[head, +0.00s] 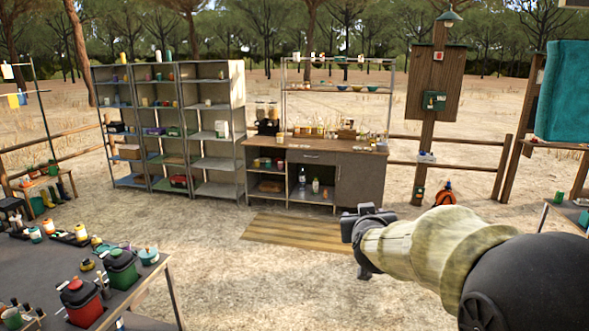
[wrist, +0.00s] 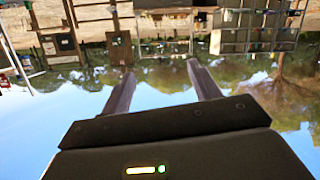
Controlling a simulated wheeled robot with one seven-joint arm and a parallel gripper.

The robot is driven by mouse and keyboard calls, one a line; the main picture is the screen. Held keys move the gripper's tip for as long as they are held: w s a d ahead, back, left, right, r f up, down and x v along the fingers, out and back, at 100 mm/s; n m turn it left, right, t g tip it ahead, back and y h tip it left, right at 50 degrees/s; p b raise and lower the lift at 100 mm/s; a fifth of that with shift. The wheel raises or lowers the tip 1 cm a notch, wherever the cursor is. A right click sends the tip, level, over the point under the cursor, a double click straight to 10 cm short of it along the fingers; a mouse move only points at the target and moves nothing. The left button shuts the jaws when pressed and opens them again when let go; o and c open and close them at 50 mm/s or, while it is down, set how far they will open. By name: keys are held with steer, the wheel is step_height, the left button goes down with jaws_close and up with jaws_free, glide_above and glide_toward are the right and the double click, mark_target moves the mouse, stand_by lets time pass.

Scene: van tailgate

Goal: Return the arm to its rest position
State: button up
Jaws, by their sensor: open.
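My arm reaches in from the lower right of the head view, with a camouflage sleeve on its forearm. My gripper (head: 364,240) is at its far end, held in the air above the sandy ground. In the wrist view my gripper (wrist: 158,82) shows two dark fingers set wide apart with nothing between them. The wrist picture is upside down, with sky below and the shelves and workbench at the top. The gripper touches nothing that I can see.
A grey table (head: 150,272) with pots and jars stands at lower left. Grey shelves (head: 216,140) and a workbench (head: 360,162) stand at the back, with a striped mat (head: 295,232) in front. A teal towel (head: 565,92) hangs at right. Sandy ground between is open.

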steer(key=s+f+g+y+b, duration=0.2)
steer(key=s+f+g, duration=1)
steer(key=s+f, duration=1.3)
steer(key=shift+s+a+f, duration=0.3)
steer(key=shift+s+f, duration=0.05)
steer(key=shift+s, duration=0.2)
stand_by(0.4)
